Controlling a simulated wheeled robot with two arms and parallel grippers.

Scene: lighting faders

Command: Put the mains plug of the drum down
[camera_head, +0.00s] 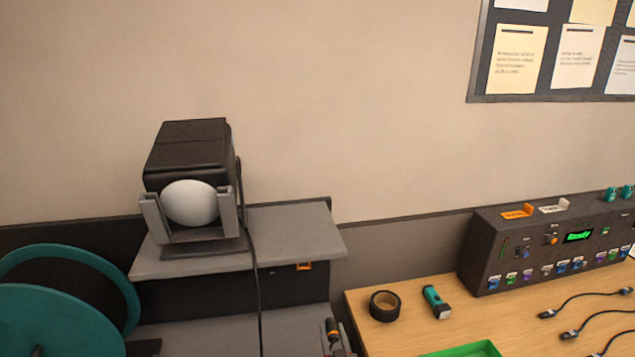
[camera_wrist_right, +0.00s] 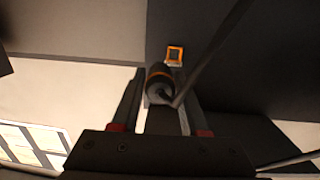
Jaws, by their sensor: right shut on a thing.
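The mains plug (camera_head: 332,327) is dark with an orange band and shows at the bottom middle of the head view. My right gripper (camera_head: 337,347) is shut on it, above the lower grey surface. In the right wrist view the plug (camera_wrist_right: 161,78) sits between the two fingers, with a dark cable (camera_wrist_right: 215,55) beside it. The cable drum (camera_head: 60,310), with teal flanges, stands at the lower left of the head view, partly cut off. My left gripper is not in view.
An orange-framed socket (camera_head: 304,266) is on the dark panel under the grey shelf (camera_head: 290,235). A lamp (camera_head: 190,180) stands on the shelf, and a cable hangs over its front. Black tape (camera_head: 374,305), a torch (camera_head: 435,302) and a fader console (camera_head: 480,255) are on the wooden table.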

